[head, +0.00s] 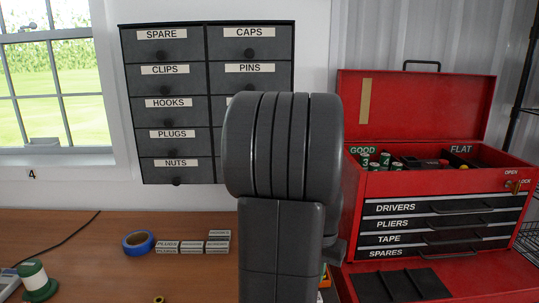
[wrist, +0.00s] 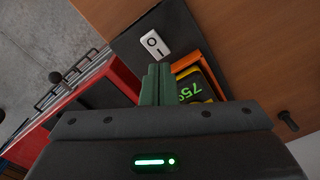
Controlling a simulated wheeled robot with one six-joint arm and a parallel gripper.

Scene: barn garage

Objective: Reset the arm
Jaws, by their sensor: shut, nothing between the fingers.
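My gripper (wrist: 156,84) shows in the wrist view, its two green fingers side by side and shut with nothing between them. It is over or in front of a dark panel (wrist: 128,47) that carries a white rocker switch (wrist: 155,44). Just right of the fingertips is an orange and black device (wrist: 192,82) with a green "75" readout, seen upside down. I cannot tell whether the fingers touch anything. In the head view my raised arm fills the middle, and my gripper is hidden.
A red toolbox (head: 420,105) with an open lid stands at right. A dark drawer cabinet (head: 201,80) hangs on the wall. On the wooden bench (head: 110,245) are blue tape (head: 138,243), several label blocks (head: 192,247) and a green spool (head: 36,280). The bench's middle left is mostly clear.

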